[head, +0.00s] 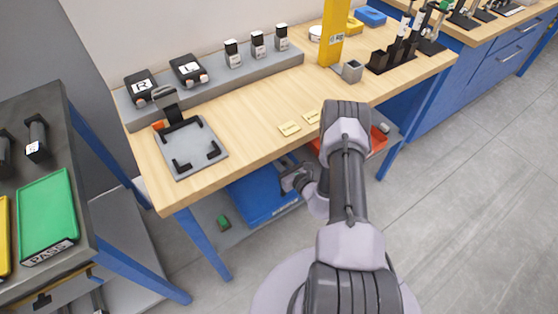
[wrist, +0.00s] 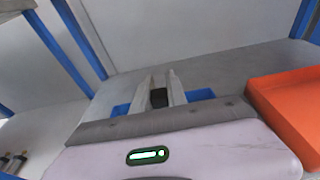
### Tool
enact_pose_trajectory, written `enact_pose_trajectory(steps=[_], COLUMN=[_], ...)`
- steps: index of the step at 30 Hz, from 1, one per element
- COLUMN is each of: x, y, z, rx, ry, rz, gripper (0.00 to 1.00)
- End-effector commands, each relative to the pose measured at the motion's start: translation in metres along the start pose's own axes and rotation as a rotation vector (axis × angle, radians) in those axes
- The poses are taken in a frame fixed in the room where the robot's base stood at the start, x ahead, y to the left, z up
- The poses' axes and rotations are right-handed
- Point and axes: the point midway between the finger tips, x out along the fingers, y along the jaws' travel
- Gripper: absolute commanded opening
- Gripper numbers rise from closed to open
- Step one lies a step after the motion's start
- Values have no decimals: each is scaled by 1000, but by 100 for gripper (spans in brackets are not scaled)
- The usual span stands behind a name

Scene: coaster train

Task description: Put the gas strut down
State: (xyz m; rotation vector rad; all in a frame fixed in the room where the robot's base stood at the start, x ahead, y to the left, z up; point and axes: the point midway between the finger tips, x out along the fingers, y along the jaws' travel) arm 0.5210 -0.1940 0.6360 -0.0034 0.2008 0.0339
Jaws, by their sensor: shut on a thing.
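My gripper (wrist: 160,76) shows in the wrist view with its two pale fingers closed around a small dark piece (wrist: 158,98). I take this piece to be the gas strut; only a short black part shows and the rest is hidden. In the head view my wrist is low at the front edge of the wooden bench (head: 250,136), above a blue bin (head: 262,198) on the lower shelf. The fingers and the strut cannot be made out there. Blue bin edges (wrist: 201,95) show on both sides of the fingers in the wrist view.
An orange bin (wrist: 288,105) lies right of my gripper. The bench top holds a grey fixture plate (head: 204,135), black R and L units (head: 140,86) and a yellow post (head: 332,35). Blue legs (head: 203,243) stand left. The bench's middle is mostly clear.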

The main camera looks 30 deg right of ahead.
Motion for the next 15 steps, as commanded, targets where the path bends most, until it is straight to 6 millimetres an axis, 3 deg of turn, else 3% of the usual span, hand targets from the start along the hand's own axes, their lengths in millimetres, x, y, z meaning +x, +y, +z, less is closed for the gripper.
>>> enact_pose_trajectory(steps=[1, 2, 5, 15], x=[0, 0, 0, -1], y=[0, 0, 0, 0], z=[-1, -2, -1, 2], rx=[0, 0, 0, 0], ry=[0, 0, 0, 0], rz=[0, 0, 0, 0], gripper=[0, 22, 40, 40])
